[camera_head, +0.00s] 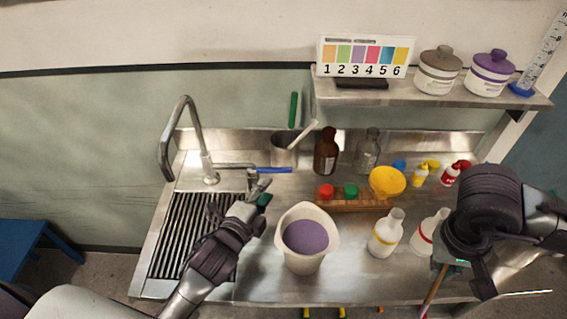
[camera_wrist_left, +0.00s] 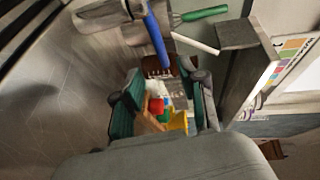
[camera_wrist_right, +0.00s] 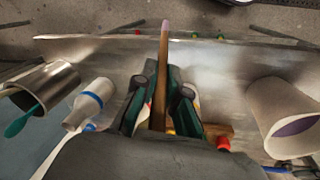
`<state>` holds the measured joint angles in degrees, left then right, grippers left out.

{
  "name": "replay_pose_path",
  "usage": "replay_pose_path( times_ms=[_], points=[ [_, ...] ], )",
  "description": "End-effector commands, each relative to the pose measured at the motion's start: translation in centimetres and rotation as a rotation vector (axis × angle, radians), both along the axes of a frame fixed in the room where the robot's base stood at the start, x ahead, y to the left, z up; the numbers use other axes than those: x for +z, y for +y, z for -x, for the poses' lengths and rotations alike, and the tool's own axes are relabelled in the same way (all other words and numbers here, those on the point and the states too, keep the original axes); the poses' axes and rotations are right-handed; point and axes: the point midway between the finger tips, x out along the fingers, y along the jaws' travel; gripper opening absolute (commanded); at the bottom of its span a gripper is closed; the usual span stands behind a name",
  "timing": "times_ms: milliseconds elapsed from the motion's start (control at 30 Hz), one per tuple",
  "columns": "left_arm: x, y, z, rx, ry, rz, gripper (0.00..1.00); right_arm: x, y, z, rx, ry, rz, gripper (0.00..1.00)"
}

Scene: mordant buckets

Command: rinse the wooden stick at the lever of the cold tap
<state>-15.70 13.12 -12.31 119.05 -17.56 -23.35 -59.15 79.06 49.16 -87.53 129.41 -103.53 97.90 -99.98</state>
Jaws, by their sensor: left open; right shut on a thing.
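The tap (camera_head: 185,140) stands at the back left over a slatted drain (camera_head: 190,235). Its blue lever (camera_head: 272,170) points right; it also shows in the left wrist view (camera_wrist_left: 157,42). My left gripper (camera_head: 262,192) is open and empty, just in front of and below the blue lever, apart from it as far as I can tell. My right gripper (camera_head: 455,262) is shut on the wooden stick (camera_head: 433,288) at the bench's right front. In the right wrist view the stick (camera_wrist_right: 162,85) runs between the fingers, its far end stained pinkish purple. No water shows at the spout.
A white bucket of purple liquid (camera_head: 305,262) stands between my arms. White bottles (camera_head: 385,235) stand near my right gripper. A shelf (camera_head: 430,95) overhangs the back right.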

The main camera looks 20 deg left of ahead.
Motion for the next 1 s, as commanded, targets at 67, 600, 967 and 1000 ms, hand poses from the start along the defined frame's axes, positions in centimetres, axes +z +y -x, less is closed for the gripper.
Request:
replay_pose_path(
  times_ms=[67, 600, 967, 1000],
  points=[
    [0.1, -0.2, -1.7, 0.0, -0.003, 0.001, 0.41, 0.5, 0.0, 0.0, 0.0, 0.0, 0.0, 0.0],
    [-1.7, -1.2, -9.6, 0.001, 0.0, 0.004, 0.41, 1.7, 0.0, 0.0, 0.0, 0.0, 0.0, 0.0],
    [-1.8, -1.2, -9.9, 0.0, 0.001, 0.003, 0.36, 1.7, 0.0, 0.0, 0.0, 0.0, 0.0, 0.0],
    [-1.8, -1.2, -9.9, 0.0, 0.001, 0.003, 0.3, 1.7, 0.0, 0.0, 0.0, 0.0, 0.0, 0.0]
  ],
)
